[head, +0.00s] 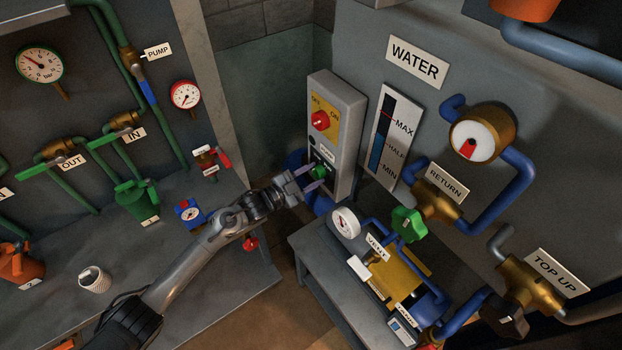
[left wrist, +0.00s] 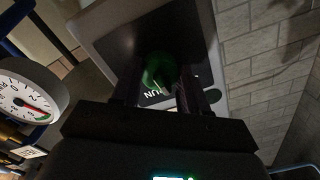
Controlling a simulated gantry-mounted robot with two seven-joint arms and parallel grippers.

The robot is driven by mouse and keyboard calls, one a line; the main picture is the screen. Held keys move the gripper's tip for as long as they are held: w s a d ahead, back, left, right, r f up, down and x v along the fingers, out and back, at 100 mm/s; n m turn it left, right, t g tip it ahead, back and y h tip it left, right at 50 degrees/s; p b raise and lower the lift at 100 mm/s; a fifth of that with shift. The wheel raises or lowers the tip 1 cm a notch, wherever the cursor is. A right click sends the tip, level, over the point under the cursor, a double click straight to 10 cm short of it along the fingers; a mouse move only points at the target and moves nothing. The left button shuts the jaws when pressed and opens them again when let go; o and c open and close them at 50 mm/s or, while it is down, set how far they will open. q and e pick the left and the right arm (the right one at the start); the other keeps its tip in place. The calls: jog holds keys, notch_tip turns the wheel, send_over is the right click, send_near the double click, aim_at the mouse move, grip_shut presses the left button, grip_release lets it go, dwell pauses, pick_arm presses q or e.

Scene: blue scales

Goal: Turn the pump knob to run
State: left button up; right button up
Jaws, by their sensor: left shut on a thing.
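The pump control box (head: 344,105) is a pale grey box on the wall. It has a red knob (head: 320,121) on a yellow OFF/ON plate, and below it a green knob (head: 319,171) on a black plate. My left gripper (head: 313,180) reaches the lower part of the box and is shut on the green knob. In the left wrist view the green knob (left wrist: 158,68) sits between the two dark fingers, with lettering that seems to read RUN beside it. The knob's exact pointing is too dark to tell. My right gripper is not in view.
A white gauge (head: 345,222) and blue pipes stand close below and right of the gripper. A green valve handle (head: 408,224) and a yellow unit (head: 395,272) are further right.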

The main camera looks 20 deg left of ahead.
pick_arm(q)
jog(key=shift+m+b, duration=1.8)
jog(key=shift+m, duration=1.8)
jog(key=o, duration=1.1)
jog(key=shift+c, duration=0.2)
jog(key=v, duration=1.1)
